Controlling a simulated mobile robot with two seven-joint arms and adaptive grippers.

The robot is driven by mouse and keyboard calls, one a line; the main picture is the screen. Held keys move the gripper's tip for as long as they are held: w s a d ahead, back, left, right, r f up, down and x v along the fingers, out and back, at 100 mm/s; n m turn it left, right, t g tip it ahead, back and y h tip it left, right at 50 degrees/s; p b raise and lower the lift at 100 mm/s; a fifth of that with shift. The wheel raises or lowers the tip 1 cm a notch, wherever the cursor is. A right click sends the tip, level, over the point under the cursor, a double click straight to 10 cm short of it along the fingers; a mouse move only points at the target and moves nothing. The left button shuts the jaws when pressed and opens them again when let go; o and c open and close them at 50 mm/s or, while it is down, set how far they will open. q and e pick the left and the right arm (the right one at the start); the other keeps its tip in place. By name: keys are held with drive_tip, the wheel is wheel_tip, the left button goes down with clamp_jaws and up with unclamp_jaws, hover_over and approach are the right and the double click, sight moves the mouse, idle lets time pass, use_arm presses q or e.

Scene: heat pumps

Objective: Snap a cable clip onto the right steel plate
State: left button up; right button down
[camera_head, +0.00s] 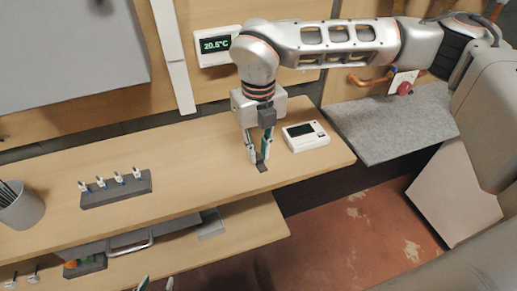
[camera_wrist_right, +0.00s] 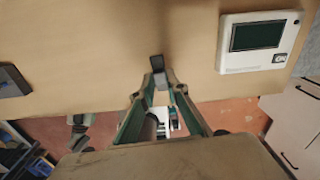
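Several small white cable clips (camera_head: 119,177) stand in a row on a dark grey holder (camera_head: 118,192) at the left of the bench top. My right gripper (camera_head: 257,159) points down over the right half of the bench, its two fingers apart with a narrow gap. A small dark plate (camera_head: 263,168) lies on the bench at its fingertips. In the right wrist view the dark plate (camera_wrist_right: 157,62) shows just beyond the tips; contact cannot be told. No clip is clear at these tips. Only the tips of my left gripper (camera_head: 155,285) show at the bottom edge; their hold is unclear.
A white device with a dark screen (camera_head: 305,136) lies right of the right gripper. A pen cup (camera_head: 18,205) stands at the far left. A lower shelf (camera_head: 240,226) with a handle (camera_head: 130,243) sits below the bench. The middle bench top is clear.

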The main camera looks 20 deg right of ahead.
sight(259, 156)
use_arm(q)
drive_tip(key=shift+r, duration=0.1)
use_arm(e)
drive_tip(key=shift+r, duration=0.1)
drive_tip(key=shift+r+p, duration=1.65)
drive_tip(key=shift+r, duration=1.3)
use_arm(q)
drive_tip(key=r, duration=0.3)
drive_tip(key=shift+w+r, duration=0.25)
drive_tip(key=shift+r, duration=0.05)
